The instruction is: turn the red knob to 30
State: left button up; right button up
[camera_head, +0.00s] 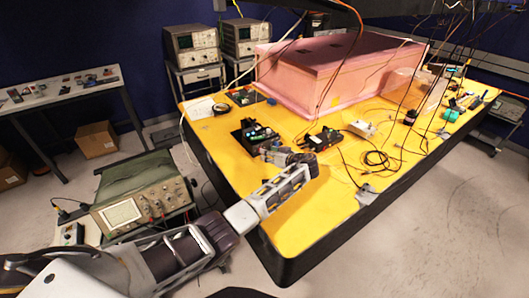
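I cannot make out a red knob or a dial scale in the head view; anything that small is unclear here. My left arm comes in from the lower left over the yellow table (335,205). My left gripper (278,155) is dark and sits at the near left part of the table, just in front of a black device with a circuit board (250,128). The gripper's fingers are too small and dark to tell open from shut, and I cannot tell whether they touch the device. My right gripper is not in view.
A second black device (322,139) lies right of my gripper, with loose cables (377,158) beyond it. A pink foam box (335,70) fills the table's back. An oscilloscope (140,207) stands left of the table. The near table corner is mostly clear.

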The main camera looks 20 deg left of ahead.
pick_arm(q)
jog(key=shift+x, duration=2.05)
jog(key=shift+c, duration=0.4)
grip_shut()
